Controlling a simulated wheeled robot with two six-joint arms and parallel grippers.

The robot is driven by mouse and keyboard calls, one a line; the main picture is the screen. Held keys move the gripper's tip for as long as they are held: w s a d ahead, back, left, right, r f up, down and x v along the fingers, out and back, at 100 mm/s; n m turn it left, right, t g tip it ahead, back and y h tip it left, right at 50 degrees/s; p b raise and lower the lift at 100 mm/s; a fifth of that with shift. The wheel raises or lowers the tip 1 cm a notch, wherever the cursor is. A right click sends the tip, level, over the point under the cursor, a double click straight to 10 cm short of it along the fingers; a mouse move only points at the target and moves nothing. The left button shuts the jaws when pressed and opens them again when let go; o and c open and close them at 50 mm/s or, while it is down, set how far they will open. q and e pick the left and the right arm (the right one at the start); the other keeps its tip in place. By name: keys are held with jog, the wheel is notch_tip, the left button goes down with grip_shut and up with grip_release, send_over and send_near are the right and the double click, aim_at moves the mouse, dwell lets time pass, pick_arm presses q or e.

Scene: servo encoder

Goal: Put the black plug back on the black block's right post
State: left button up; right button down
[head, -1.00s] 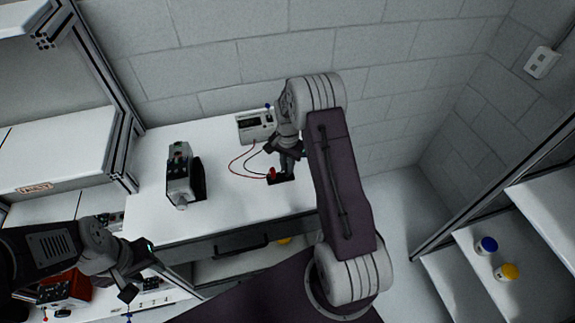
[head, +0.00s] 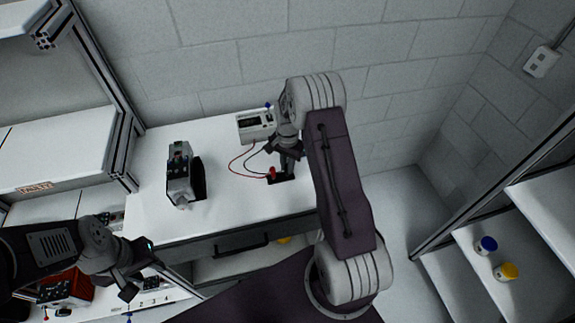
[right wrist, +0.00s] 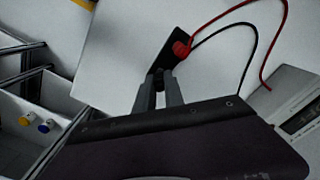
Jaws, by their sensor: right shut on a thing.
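The black block (head: 279,180) lies flat near the front right of the white bench, partly hidden by my right gripper. A red plug (head: 272,173) with a red lead stands at its left end. It also shows in the right wrist view (right wrist: 181,49). My right gripper (head: 288,173) points down over the block's right part. In the right wrist view its fingers (right wrist: 160,78) are shut on the small dark black plug (right wrist: 159,72), at the block's near end. I cannot tell whether the plug is seated on the post. My left gripper (head: 141,279) is open and empty, away at lower left.
A white meter (head: 256,125) stands behind the block, with the red and black leads running from it. A grey-black device (head: 181,175) stands on the bench to the left. The bench between device and block is clear except for the leads. Shelves are at far right.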

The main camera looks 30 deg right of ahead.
jog(key=shift+f, duration=0.1)
jog(key=c, duration=1.3)
grip_release()
jog(key=shift+c, duration=0.2)
notch_tip(320, 180, up, 7)
jog(key=p, duration=0.6)
